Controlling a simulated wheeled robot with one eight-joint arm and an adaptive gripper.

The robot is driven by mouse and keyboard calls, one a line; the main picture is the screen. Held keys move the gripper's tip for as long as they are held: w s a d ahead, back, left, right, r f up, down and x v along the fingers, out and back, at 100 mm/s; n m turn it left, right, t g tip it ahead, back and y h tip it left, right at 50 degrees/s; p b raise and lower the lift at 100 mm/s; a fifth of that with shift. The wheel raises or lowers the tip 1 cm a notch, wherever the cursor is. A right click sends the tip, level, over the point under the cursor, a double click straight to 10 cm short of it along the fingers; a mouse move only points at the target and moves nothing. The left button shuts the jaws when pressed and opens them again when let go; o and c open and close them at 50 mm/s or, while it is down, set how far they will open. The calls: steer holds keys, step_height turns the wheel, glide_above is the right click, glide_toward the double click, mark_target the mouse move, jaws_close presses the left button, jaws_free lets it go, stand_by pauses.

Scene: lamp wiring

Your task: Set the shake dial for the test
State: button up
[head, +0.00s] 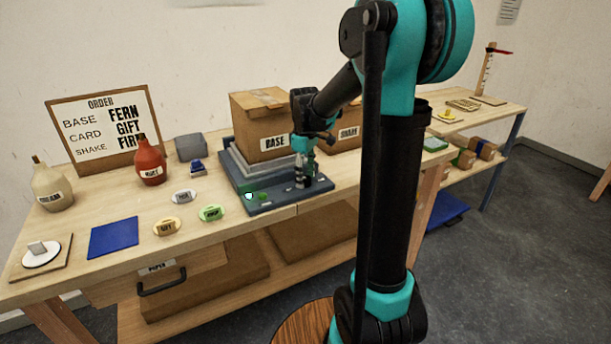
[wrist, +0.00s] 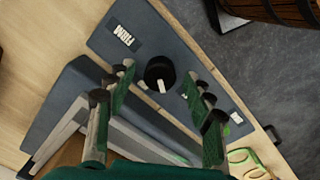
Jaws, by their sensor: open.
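The shake dial (wrist: 158,70) is a round black knob with a white pointer mark, on the blue-grey panel of the shaker (head: 272,207). In the wrist view the mark points toward the picture's bottom, away from the FIRM label (wrist: 124,35) at upper left. Other labels beside the dial are partly hidden by my right finger. My gripper (head: 303,178) is over the panel, and the wrist view shows its open fingers (wrist: 159,77) on either side of the dial. Contact cannot be told. The order board (head: 101,127) reads BASE FERN, CARD GIFT and SHAKE, its last word partly hidden.
A cardboard box (head: 262,118) labelled BASE stands on the shaker behind my gripper. A red bottle (head: 150,160), a cream bottle (head: 50,188), a blue mat (head: 114,237) and several oval tags are to the left.

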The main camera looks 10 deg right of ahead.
steer(key=c, duration=1.2)
steer(key=shift+o, duration=0.2)
steer(key=shift+m, duration=0.3)
steer(key=m, duration=1.1)
steer(key=o, duration=1.2)
steer(key=shift+c, duration=0.2)
